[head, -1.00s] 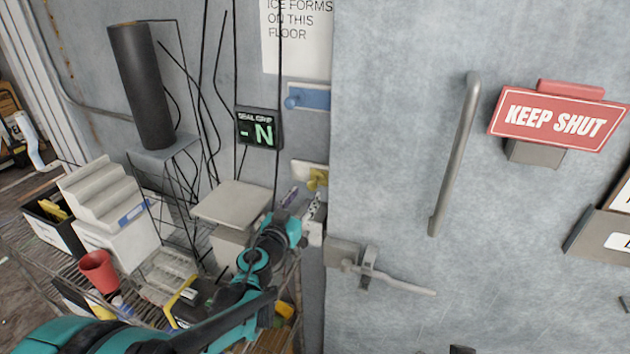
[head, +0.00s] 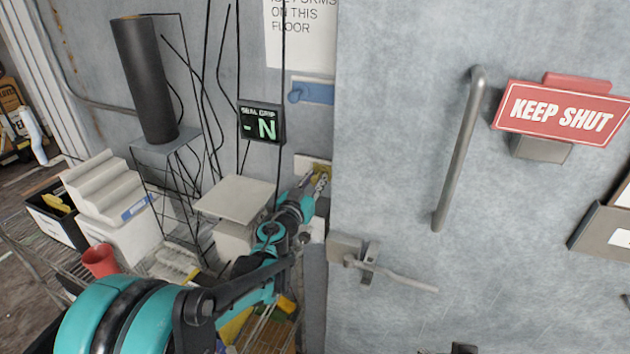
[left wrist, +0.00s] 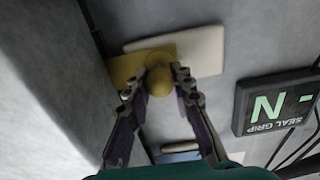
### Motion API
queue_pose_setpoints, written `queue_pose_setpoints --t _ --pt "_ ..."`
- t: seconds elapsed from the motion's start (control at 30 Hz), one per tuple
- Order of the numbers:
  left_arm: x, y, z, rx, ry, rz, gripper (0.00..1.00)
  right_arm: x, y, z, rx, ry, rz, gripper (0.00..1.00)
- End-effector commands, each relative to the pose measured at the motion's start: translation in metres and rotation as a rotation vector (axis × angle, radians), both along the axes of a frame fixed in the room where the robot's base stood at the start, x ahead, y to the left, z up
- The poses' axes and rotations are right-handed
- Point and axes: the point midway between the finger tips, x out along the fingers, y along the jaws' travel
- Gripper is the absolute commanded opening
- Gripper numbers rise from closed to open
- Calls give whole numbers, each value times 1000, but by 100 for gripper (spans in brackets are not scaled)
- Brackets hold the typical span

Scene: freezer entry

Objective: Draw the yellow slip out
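The yellow slip (left wrist: 128,68) is a flat yellow piece with a round knob (left wrist: 160,82), set at a pale plate (left wrist: 200,50) on the wall beside the door edge. In the head view the yellow slip (head: 321,170) is mostly hidden by my left gripper (head: 318,187). In the left wrist view my left gripper (left wrist: 162,78) is open, with a fingertip on each side of the knob. I cannot tell whether the fingers touch it. My right gripper is not clearly in view.
A grey door (head: 400,150) with a bar handle (head: 460,150) and a latch (head: 370,262) stands close on the right. A blue slip (head: 312,91) is above. A display (head: 261,123) reads "- N". A wire shelf with a red cup (head: 100,260) stands lower left.

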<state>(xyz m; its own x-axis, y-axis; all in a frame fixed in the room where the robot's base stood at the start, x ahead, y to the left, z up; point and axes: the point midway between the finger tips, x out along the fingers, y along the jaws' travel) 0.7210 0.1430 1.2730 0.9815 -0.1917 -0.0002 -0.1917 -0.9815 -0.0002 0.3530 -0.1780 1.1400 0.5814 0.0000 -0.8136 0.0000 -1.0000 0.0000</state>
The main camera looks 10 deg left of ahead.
Motion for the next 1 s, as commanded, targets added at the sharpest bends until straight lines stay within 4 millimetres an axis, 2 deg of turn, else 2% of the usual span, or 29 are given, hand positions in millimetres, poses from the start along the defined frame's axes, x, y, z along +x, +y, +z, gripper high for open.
queue_pose_setpoints --t 0.2,0.4,0.5,0.8,0.83,0.9,1.0 --pt "1 4 0 0 0 2 0 0 0 -1 0 0 0 45" --pt "7 40 -1 0 0 7 0 0 0 -5 0 0 0 45" --pt "10 51 0 0 0 6 0 0 0 -6 0 0 0 45" --pt "10 52 0 0 0 2 0 0 0 -6 0 0 0 45" --pt "10 52 0 0 0 2 25 0 0 -6 0 0 0 45" --pt "10 52 0 0 0 1 44 0 0 -6 0 0 0 45" --pt "10 52 0 0 0 1 45 0 0 -6 0 0 0 45"
